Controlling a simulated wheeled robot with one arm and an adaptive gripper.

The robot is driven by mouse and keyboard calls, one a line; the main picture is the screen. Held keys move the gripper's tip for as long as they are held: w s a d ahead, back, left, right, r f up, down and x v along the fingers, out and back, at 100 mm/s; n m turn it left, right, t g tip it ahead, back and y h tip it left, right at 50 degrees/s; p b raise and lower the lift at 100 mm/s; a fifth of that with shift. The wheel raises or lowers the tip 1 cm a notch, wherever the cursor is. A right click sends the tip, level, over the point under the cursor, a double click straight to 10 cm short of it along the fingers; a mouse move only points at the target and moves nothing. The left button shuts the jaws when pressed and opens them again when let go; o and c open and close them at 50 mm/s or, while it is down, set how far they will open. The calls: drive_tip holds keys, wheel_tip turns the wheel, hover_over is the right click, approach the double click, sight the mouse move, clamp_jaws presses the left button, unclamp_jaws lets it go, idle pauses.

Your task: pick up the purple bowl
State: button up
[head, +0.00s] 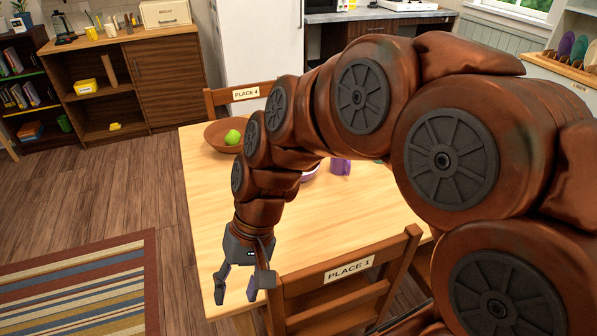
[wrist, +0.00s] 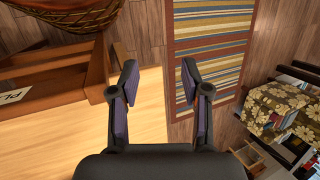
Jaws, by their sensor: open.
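A small piece of a purple thing (head: 311,171), perhaps the bowl, shows on the wooden table (head: 215,190) just past my arm in the head view. My arm hides most of it, so its shape is unclear. A purple mug (head: 341,167) stands right of it. My gripper (head: 236,293) is open and empty, pointing down by the table's near left edge, left of the chair marked PLACE 1. It is well apart from the purple things. In the wrist view my open gripper (wrist: 159,75) has only table edge, floor and rug beyond it, and no bowl shows.
A brown bowl (head: 211,139) with a green fruit (head: 232,137) stands at the table's far left. The PLACE 1 chair (head: 390,262) stands at the near edge, the PLACE 4 chair (head: 213,101) at the far edge. The table's left part is clear. A striped rug (head: 85,285) lies left.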

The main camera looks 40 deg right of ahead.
drive_tip(key=w+d+f+m+t+y+b, duration=0.1)
drive_tip(key=w+d+m+t+y, duration=0.35)
drive_tip(key=w, duration=0.75)
drive_tip(key=w+d+f+m+t+y+b, duration=0.15)
drive_tip(key=w+d+m+t, duration=0.25)
drive_tip(key=w+d+m, duration=0.55)
drive_tip(key=w+d+f+m+t+h, duration=0.2)
drive_tip(key=d+f+m, duration=0.2)
drive_tip(key=d, duration=0.4)
drive_tip(key=w+d+f+m+t+h+b, duration=0.1)
drive_tip(key=w+d+f+m+t+h, duration=0.1)
drive_tip(key=d, duration=0.7)
drive_tip(key=w+d+f+m+t+h, duration=0.2)
drive_tip(key=d+f+m, duration=0.3)
drive_tip(key=d, duration=0.3)
drive_tip(key=shift+w+d+f+m+h+b, duration=0.15)
drive_tip(key=shift+d+f+m+h+b, duration=0.25)
drive_tip(key=shift+h, duration=0.3)
drive_tip(key=shift+w+a+f, duration=0.1)
drive_tip(key=shift+w+f, duration=0.1)
drive_tip(key=p+x, duration=0.1)
drive_tip(key=x, duration=0.4)
drive_tip(key=shift+w+f, duration=0.1)
drive_tip(key=shift+w, duration=0.25)
drive_tip(key=shift+p+x, duration=0.5)
drive_tip(key=shift+x, duration=1.45)
drive_tip(key=shift+w+a+f, duration=0.3)
drive_tip(key=shift+w+f, duration=0.25)
drive_tip(key=shift+w, duration=0.2)
